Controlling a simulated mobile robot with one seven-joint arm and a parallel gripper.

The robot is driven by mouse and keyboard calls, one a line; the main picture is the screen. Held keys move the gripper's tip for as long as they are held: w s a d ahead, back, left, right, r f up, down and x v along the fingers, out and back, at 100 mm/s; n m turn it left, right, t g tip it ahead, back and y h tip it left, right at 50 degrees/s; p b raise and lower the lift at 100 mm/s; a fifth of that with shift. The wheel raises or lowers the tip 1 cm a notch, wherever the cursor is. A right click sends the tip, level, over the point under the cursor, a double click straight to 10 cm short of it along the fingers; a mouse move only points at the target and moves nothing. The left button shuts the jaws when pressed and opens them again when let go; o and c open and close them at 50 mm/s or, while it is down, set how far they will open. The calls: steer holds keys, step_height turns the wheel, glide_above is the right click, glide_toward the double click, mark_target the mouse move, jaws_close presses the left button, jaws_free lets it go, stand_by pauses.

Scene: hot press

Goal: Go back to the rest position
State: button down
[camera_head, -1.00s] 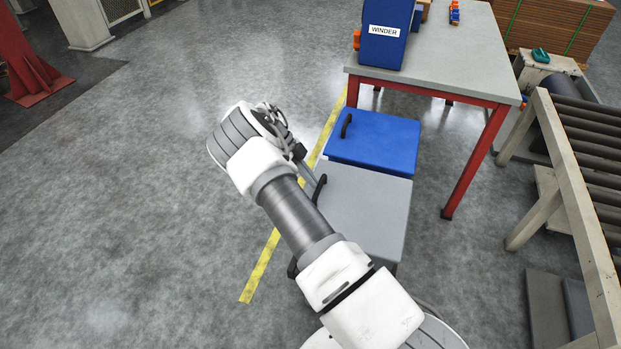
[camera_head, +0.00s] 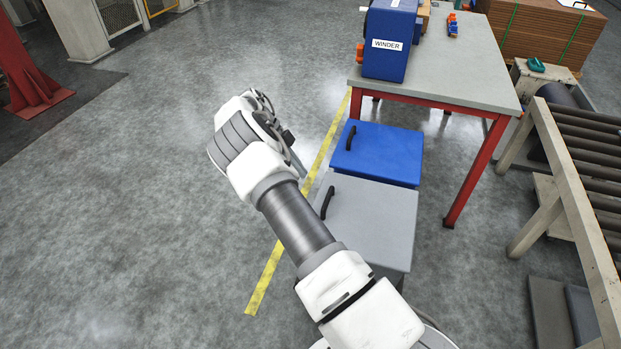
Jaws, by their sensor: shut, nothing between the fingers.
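My arm reaches up from the bottom right of the head view and bends at a white and grey wrist. My gripper (camera_head: 297,162) is at its far end, partly hidden behind the wrist. It is shut and empty, above the floor by the yellow line. It is left of the blue box and the grey box and seems apart from both.
A grey box (camera_head: 372,222) and a blue box (camera_head: 378,155) with black handles stand right of my arm. A red-legged table (camera_head: 455,75) holds a blue winder (camera_head: 388,40). A roller conveyor (camera_head: 570,190) stands at right. The floor (camera_head: 120,200) at left is clear.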

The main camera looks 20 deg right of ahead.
steer(key=shift+w+a+r, duration=0.45)
steer(key=shift+a+r, duration=0.15)
steer(key=shift+a, duration=0.1)
steer(key=shift+w+a+r, duration=0.45)
steer(key=shift+a+r, duration=0.1)
steer(key=shift+a, duration=0.1)
steer(key=s+d+r+n+t+y+p, duration=0.1)
steer(key=s+r+n+y+p, duration=0.2)
steer(key=r, duration=0.7)
steer(key=s+d+r+n+t, duration=0.1)
steer(key=s+d+r+n, duration=0.15)
steer(key=s+r, duration=0.45)
steer(key=s+d+r+n+t+y+p, duration=0.15)
steer(key=r+n, duration=0.25)
steer(key=r, duration=0.8)
steer(key=s+a+r+n+t+y+p, duration=0.25)
steer(key=s+r+n, duration=0.5)
steer(key=s, duration=0.55)
steer(key=s+a+n+t+h+p, duration=0.1)
steer(key=s+a+n+t+p, duration=0.1)
steer(key=s+n, duration=0.5)
steer(key=shift+s+a+r+n+t+p, duration=0.25)
steer(key=shift+s+n+t+p, duration=0.35)
steer(key=shift+s, duration=2.3)
